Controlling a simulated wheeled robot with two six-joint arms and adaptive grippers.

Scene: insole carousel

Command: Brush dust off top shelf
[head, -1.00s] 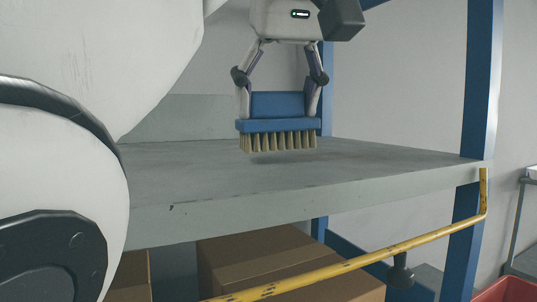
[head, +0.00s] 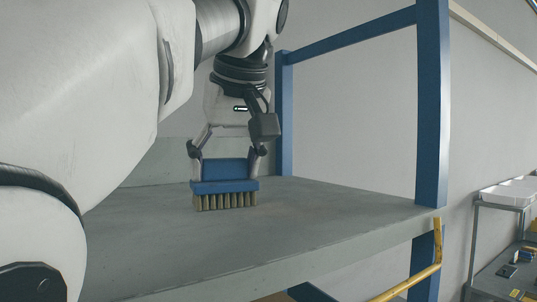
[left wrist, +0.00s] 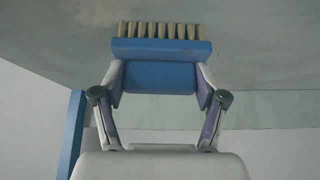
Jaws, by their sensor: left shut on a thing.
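A blue brush (head: 225,186) with pale bristles is held bristles down at the grey top shelf (head: 330,212). My left gripper (head: 227,168) is shut on the brush's blue handle block. The bristle tips are at or just above the shelf; I cannot tell whether they touch. In the left wrist view the brush (left wrist: 160,52) sits between the fingers of my left gripper (left wrist: 160,78), its bristles against the background of the shelf (left wrist: 260,50). A faint brownish patch shows on the shelf right of the brush. My right gripper is not in view.
A blue upright post (head: 432,110) stands at the shelf's right front corner, another (head: 285,120) at the back. A yellow bar (head: 410,282) runs below the front edge. A cart with a white bin (head: 507,192) stands at the right. The shelf's right half is clear.

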